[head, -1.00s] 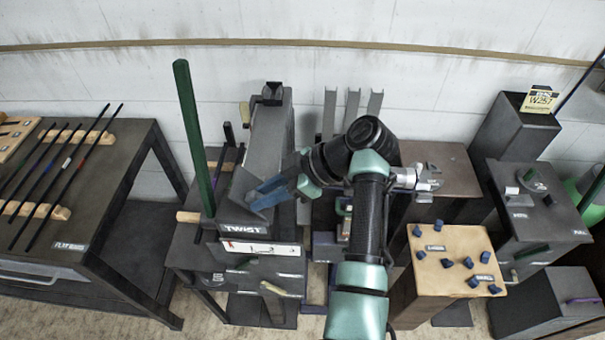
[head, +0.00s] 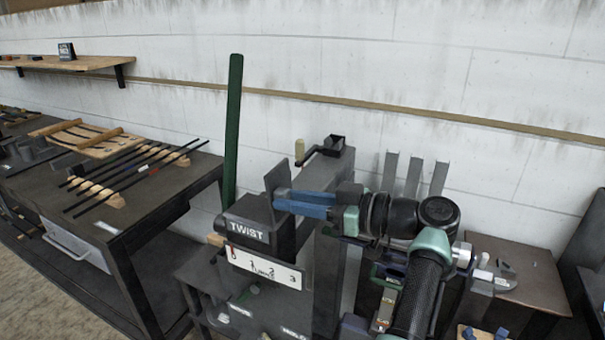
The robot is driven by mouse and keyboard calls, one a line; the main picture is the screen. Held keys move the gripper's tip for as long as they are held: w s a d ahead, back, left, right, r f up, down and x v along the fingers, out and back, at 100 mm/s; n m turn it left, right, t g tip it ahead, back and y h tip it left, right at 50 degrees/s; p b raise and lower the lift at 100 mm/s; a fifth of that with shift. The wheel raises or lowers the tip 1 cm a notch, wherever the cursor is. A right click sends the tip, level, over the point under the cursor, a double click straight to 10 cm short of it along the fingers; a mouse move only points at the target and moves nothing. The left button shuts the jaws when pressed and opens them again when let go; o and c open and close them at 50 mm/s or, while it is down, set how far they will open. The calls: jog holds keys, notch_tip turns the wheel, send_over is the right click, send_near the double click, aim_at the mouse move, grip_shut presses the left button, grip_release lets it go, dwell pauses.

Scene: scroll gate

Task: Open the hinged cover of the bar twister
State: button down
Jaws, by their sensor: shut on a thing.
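The bar twister (head: 325,270) is a dark grey machine with a TWIST label on its head (head: 250,232) and a white turn scale (head: 263,268) below. A dark flat plate, which looks like the hinged cover (head: 276,181), stands tilted up above the head. My gripper (head: 281,201) has blue fingers reaching in from the right. Its tips are shut at the plate's edge; the exact grip is partly hidden. A tall green bar or lever (head: 232,125) stands upright at the twister's left.
A table with dark rods (head: 135,170) is at left. Grey upright channels (head: 413,175) stand behind my arm. The wall shelf (head: 70,62) is far left.

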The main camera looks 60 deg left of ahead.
jog(key=shift+w+d+f+g+y+b, duration=0.15)
jog(key=shift+d+f+g+y+b, duration=0.3)
jog(key=shift+b, duration=1.15)
jog(key=shift+a+y+b, duration=0.1)
jog(key=shift+y+b, duration=0.15)
jog(key=shift+b, duration=0.1)
jog(key=c, duration=0.7)
grip_release()
jog(key=shift+r, duration=0.1)
jog(key=b+v, duration=0.2)
jog(key=v, duration=1.1)
jog(key=shift+b, duration=0.4)
